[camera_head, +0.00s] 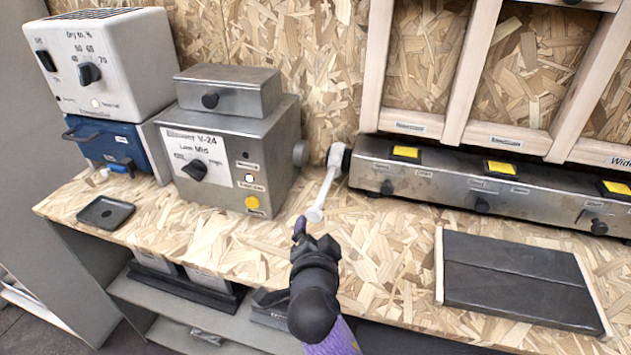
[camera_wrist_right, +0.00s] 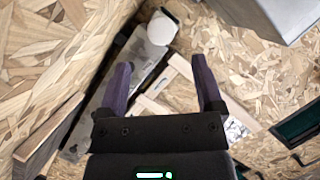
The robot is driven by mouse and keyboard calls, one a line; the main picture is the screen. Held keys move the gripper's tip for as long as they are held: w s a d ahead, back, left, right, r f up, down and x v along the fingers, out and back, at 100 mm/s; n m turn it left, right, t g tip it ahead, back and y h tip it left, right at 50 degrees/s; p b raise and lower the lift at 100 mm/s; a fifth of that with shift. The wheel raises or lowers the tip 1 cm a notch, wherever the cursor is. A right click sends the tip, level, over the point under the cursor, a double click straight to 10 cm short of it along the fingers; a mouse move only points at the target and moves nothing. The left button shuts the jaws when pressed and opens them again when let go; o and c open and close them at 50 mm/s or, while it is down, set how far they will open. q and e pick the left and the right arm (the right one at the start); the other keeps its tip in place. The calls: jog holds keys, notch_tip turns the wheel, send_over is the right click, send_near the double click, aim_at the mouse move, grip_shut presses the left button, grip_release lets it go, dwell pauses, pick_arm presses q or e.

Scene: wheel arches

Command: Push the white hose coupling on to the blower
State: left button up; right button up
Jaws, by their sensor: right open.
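The white hose coupling (camera_head: 314,214) is the rounded free end of a short white hose (camera_head: 326,186). The hose runs down from a black fitting at the left end of the long grey metal unit. The blower appears to be the grey metal box marked V-24 (camera_head: 222,165), with a round grey port (camera_head: 300,152) on its right side. My right gripper (camera_head: 313,236) is just in front of the coupling, apart from it. In the right wrist view its purple fingers (camera_wrist_right: 162,66) are spread and empty, with the white coupling (camera_wrist_right: 163,27) beyond their tips. My left gripper is out of view.
The long grey unit (camera_head: 450,187) with yellow labels stands along the back right, below a wooden frame (camera_head: 480,135). A dark panel (camera_head: 520,278) lies at the front right. A white-and-blue device (camera_head: 105,65) and small black tray (camera_head: 105,212) are at left.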

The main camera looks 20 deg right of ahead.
aim_at(315, 217)
jog(key=b+x, duration=0.3)
jog(key=x, duration=0.5)
jog(key=shift+w+f, duration=0.15)
jog(key=shift+w, duration=0.2)
jog(key=shift+w+d, duration=0.25)
jog(key=shift+w, duration=0.35)
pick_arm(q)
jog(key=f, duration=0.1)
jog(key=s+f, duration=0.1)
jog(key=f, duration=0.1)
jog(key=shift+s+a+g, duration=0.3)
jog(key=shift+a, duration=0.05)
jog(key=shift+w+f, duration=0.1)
